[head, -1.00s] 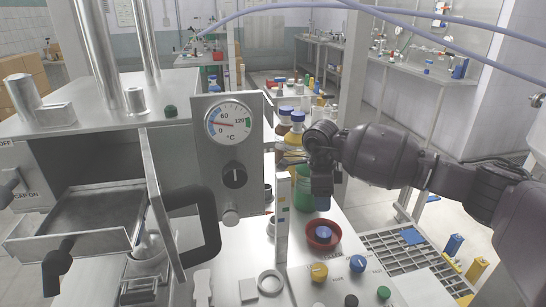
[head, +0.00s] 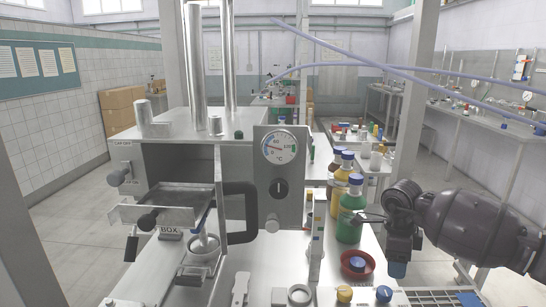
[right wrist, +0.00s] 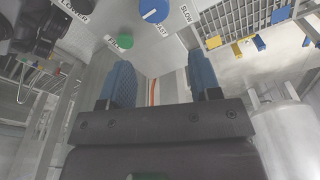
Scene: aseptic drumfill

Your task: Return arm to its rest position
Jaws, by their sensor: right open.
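My right arm comes in from the right in the head view. Its gripper (head: 397,266) hangs low with blue fingertips, right of the green bottle (head: 350,222) and beyond the red dish (head: 357,263) with a blue knob. In the right wrist view the two blue fingers (right wrist: 162,80) stand apart with nothing between them. A green button (right wrist: 124,41) and a blue knob (right wrist: 153,10) lie ahead of the fingers. My left gripper is not in view.
The steel machine with a dial (head: 280,147) and a black handle (head: 238,213) stands left of the arm. Yellow (head: 344,293) and blue (head: 384,293) knobs are at the front. A slotted grid (head: 440,297) lies at lower right. Open floor shows at left.

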